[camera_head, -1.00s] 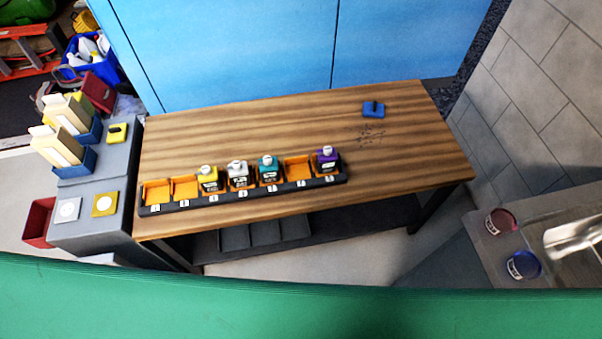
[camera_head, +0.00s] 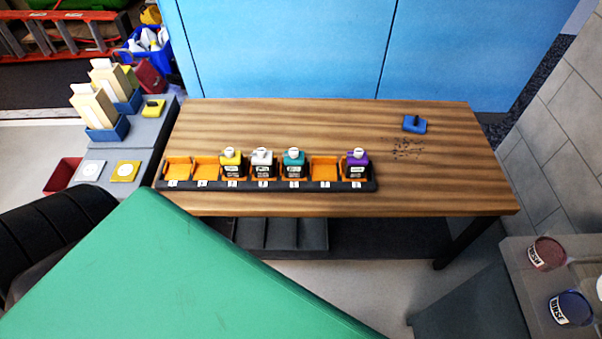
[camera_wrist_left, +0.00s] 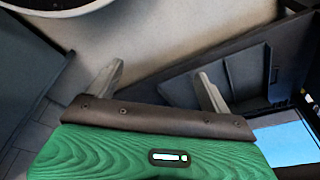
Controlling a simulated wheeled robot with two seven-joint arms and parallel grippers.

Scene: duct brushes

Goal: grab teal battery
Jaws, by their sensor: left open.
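The teal battery (camera_head: 293,163) stands upright in the black and orange rack (camera_head: 270,186) on the wooden table. A white battery (camera_head: 262,163) is left of it, and an empty orange slot (camera_head: 324,168) is right of it. A yellow battery (camera_head: 232,164) and a purple battery (camera_head: 357,164) stand in the same rack. My left gripper (camera_wrist_left: 160,70) shows in the left wrist view with its two fingers apart and nothing between them. The battery is not in that view. My right gripper is not in view.
A blue object (camera_head: 415,124) lies at the back right of the table (camera_head: 300,120) beside dark specks. Blue cabinets stand behind. A grey side unit (camera_head: 150,130) with boxes is at the left. A large green surface fills the lower foreground. Two round containers (camera_head: 546,254) sit at lower right.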

